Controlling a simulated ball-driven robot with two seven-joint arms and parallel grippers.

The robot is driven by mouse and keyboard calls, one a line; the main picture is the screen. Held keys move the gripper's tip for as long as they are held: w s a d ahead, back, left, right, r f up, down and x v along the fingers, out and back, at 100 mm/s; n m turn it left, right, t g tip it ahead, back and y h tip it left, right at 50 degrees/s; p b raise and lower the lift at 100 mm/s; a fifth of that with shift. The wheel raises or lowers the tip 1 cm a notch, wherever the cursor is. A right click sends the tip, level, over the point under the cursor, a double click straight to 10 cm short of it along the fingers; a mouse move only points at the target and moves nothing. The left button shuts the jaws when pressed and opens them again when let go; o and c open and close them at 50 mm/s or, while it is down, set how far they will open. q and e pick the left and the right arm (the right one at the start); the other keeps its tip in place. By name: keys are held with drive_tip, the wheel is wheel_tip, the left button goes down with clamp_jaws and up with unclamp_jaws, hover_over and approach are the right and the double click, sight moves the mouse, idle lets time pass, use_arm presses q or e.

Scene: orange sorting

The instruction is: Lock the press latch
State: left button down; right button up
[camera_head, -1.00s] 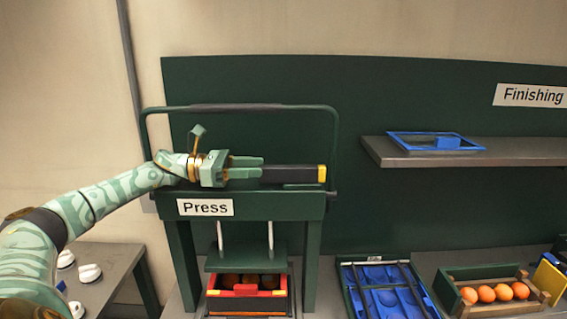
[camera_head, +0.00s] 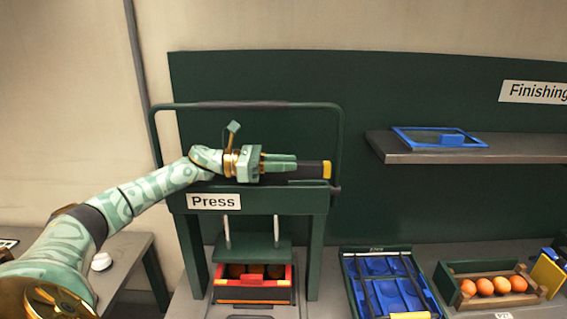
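The green press has a sign reading "Press" (camera_head: 213,201) and a tall tubular handle frame (camera_head: 250,105). A dark bar with a yellow end (camera_head: 309,170), apparently the latch, lies horizontal across the top of the press. My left gripper (camera_head: 296,162) points right at this bar, and its fingers overlap the bar's left part. Whether the fingers touch or grip the bar cannot be told. Below the raised-looking press plate (camera_head: 250,250) sits a red and black crate (camera_head: 253,293) with round dark items in it. My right gripper is out of view.
A blue tray (camera_head: 385,283) stands right of the press. A wooden crate of oranges (camera_head: 453,290) is farther right. A grey shelf (camera_head: 510,150) holds a blue frame (camera_head: 441,138). A grey side table (camera_head: 125,262) is at left.

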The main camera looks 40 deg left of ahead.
sight(323, 163)
use_arm(q)
drive_tip(key=b+x, duration=0.2)
drive_tip(key=x, duration=0.3)
drive_tip(key=shift+f, duration=0.1)
drive_tip(key=shift+d, duration=0.1)
drive_tip(key=c, duration=1.6)
unclamp_jaws()
drive_tip(key=shift+c, duration=0.2)
drive_tip(key=o, duration=0.4)
drive_tip(key=shift+w, duration=0.1)
drive_tip(key=shift+w+d, duration=0.15)
drive_tip(key=b+v, duration=0.4)
drive_tip(key=v, duration=0.7)
drive_tip(key=shift+a+f+b, duration=0.15)
drive_tip(key=shift+a+b, duration=0.1)
drive_tip(key=shift+b, duration=0.15)
drive_tip(key=shift+s+a+r, duration=0.15)
drive_tip(key=shift+s+r, duration=0.1)
drive_tip(key=shift+s, duration=0.1)
